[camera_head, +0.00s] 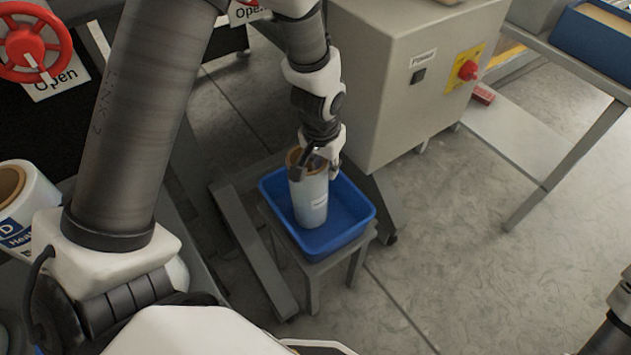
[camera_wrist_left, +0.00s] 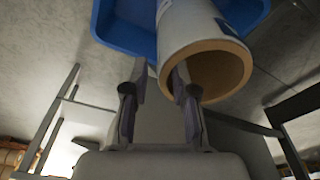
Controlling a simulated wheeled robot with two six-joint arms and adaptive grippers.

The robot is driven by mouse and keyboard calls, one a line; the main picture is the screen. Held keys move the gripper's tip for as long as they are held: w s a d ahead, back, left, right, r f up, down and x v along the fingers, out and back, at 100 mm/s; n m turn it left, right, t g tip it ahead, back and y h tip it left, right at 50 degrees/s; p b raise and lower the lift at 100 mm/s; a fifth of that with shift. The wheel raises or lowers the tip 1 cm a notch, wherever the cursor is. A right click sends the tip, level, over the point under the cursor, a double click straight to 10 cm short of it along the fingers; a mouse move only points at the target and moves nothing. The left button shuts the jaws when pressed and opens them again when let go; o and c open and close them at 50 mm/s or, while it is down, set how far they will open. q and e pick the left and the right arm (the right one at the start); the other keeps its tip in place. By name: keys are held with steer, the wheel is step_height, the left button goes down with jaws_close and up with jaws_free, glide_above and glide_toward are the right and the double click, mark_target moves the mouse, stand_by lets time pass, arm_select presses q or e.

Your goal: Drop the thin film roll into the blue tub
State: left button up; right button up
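The film roll (camera_head: 311,199) is a white cylinder with a brown core, upright within the blue tub (camera_head: 356,224); its base appears to rest on the tub floor. My left gripper (camera_head: 318,167) is at the roll's top rim. In the left wrist view, the open end of the roll (camera_wrist_left: 192,28) faces the camera, and the tub (camera_wrist_left: 118,32) lies beyond it. The left gripper's fingers (camera_wrist_left: 160,85) are apart, one outside the roll with a visible gap, the other overlapping the rim near the core opening. My right gripper is not clearly shown.
The tub stands on a small grey stand (camera_head: 314,278). A grey cabinet (camera_head: 400,100) with a red knob stands close behind it. A larger labelled roll (camera_head: 25,205) is at the left. Open floor (camera_head: 480,240) lies to the right.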

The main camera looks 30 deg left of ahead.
arm_select(q)
steer(key=shift+r, duration=0.1)
step_height(320, 180, up, 12)
steer(key=s, duration=0.1)
steer(key=shift+s+f, duration=0.2)
steer(key=shift+s, duration=0.2)
stand_by(0.4)
